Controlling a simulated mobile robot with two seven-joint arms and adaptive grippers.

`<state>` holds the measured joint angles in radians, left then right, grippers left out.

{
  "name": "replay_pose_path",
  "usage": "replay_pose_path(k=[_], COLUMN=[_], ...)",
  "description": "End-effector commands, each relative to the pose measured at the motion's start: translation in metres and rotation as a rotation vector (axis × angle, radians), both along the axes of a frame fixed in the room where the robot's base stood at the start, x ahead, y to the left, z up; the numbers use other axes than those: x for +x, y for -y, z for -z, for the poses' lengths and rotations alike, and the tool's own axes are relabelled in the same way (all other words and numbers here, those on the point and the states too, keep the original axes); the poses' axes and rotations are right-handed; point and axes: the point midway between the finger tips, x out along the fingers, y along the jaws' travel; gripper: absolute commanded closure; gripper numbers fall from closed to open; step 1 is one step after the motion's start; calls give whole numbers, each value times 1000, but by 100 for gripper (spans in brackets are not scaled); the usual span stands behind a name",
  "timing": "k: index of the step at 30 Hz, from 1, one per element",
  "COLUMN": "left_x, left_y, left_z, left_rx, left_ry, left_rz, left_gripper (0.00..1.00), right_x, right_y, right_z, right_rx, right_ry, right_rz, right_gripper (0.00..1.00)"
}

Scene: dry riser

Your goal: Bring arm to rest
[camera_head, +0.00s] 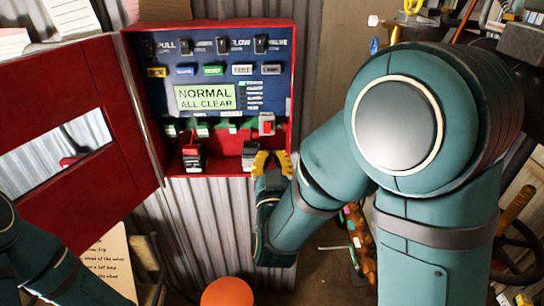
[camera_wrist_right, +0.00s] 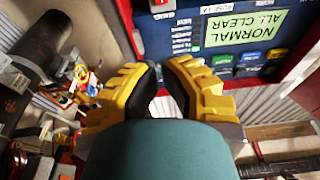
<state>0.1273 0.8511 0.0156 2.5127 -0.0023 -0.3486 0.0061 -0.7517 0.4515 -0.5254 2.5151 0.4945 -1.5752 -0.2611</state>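The red control cabinet (camera_head: 210,24) hangs on a corrugated wall in the head view. Its green sign (camera_head: 206,97) reads "NORMAL ALL CLEAR"; the sign also shows upside down in the wrist view (camera_wrist_right: 248,27). My right gripper (camera_head: 271,158) has yellow fingers and is in front of the cabinet's lower right corner. In the right wrist view my right gripper (camera_wrist_right: 161,68) shows a narrow gap between its fingertips, with nothing seen held. I cannot tell whether it touches the cabinet. Part of my left arm shows at the lower left; its gripper is outside the view.
The cabinet's red door (camera_head: 60,190) stands open to the left. Black switches line the cabinet's top, and levers with red parts (camera_head: 267,125) sit in its lower part. An orange round object (camera_head: 227,292) is below. A handwritten note (camera_head: 108,262) is at lower left; clutter fills the right.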

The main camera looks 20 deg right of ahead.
Motion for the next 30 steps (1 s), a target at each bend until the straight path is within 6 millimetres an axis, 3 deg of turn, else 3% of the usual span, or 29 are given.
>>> replay_pose_path(k=[7, 11, 14, 16, 20, 24, 27, 30], left_x=[0, 0, 0, 0, 0, 0, 0, 0], left_y=[0, 0, 0, 0, 0, 0, 0, 0], left_z=[0, 0, 0, 0, 0, 0, 0, 0], left_rx=[0, 0, 0, 0, 0, 0, 0, 0], left_ry=[0, 0, 0, 0, 0, 0, 0, 0], left_rz=[0, 0, 0, 0, 0, 0, 0, 0], left_gripper=[100, 100, 100, 100, 100, 100, 100, 100], right_x=[1, 8, 13, 11, -11, -60, -102, -137], right_y=[0, -1, -4, -7, -14, -27, -38, -48], right_z=[2, 32, 85, 132, 220, 301, 341, 364], right_rx=[2, 18, 56, 98, 202, 342, 445, 525], right_ry=[-8, -105, -278, -436, -744, -1079, -1291, -1451], right_rz=[-3, -36, -88, -134, -211, -284, -332, -372], right_gripper=[100, 100, 100, 100, 100, 100, 100, 100])
